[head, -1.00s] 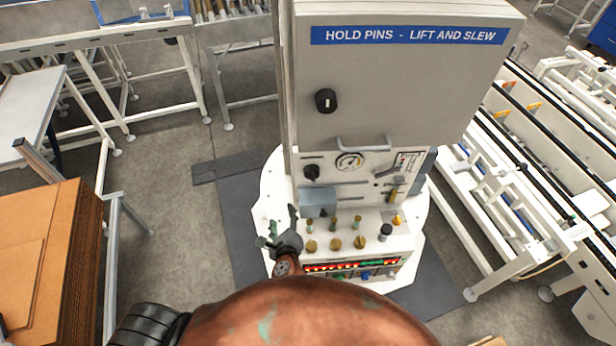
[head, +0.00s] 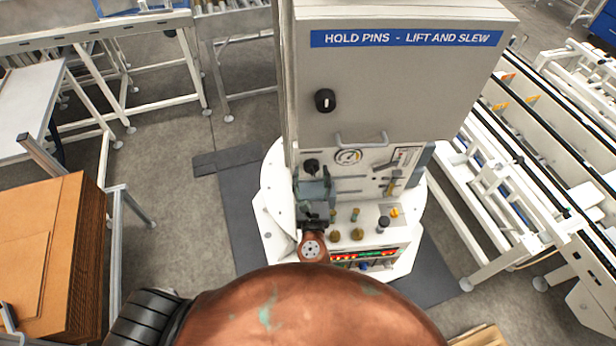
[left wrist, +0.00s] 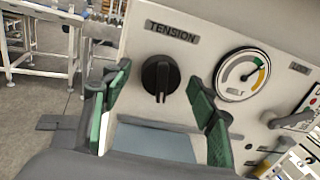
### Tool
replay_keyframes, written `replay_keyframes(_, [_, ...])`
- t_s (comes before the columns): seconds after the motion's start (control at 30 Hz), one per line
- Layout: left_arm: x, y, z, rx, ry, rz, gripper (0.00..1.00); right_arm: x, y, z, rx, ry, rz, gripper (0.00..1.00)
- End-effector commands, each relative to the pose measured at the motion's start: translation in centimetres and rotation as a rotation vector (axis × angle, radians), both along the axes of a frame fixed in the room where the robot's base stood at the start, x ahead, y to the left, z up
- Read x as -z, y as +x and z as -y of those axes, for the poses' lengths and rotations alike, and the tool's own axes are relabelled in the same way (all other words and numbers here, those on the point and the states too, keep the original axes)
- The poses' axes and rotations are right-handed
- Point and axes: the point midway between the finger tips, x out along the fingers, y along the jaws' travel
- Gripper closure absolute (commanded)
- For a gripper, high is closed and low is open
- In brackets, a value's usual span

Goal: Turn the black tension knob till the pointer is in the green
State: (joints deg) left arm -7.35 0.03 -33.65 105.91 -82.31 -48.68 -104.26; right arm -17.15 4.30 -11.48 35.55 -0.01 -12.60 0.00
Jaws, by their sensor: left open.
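The black tension knob (left wrist: 160,78) sits under the TENSION label on the white panel in the left wrist view. Its pale mark points roughly downward. In the head view the knob (head: 311,166) shows just beyond my left gripper (head: 315,186). The green fingers of my left gripper (left wrist: 160,88) are open, one on each side of the knob and apart from it, with nothing between them. The round gauge (left wrist: 242,75) is right of the knob, with yellow and green bands on its right side. Its thin pointer is too small to place surely. My right gripper is not in view.
A second black knob (head: 325,100) is on the grey cabinet above. A bar handle (head: 361,140) sticks out above the gauge. Several brass knobs and a lit strip are on the lower console (head: 402,238). A blue-grey block (left wrist: 155,142) lies below the tension knob.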

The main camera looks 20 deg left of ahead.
Motion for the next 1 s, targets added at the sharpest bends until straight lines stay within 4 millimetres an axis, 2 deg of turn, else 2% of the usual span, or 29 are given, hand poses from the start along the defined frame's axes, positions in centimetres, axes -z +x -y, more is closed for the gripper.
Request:
replay_keyframes(0.13, [0.01,0.68,-0.18,0.001,-0.001,0.000,0.46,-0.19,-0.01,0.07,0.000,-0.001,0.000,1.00])
replay_keyframes(0.37, [0.06,0.69,-0.21,0.000,-0.001,-0.001,0.46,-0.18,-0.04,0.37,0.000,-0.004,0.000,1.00])
replay_keyframes(1.0, [0.03,0.66,-0.27,-0.002,-0.002,0.000,0.88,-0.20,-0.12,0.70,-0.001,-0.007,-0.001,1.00])
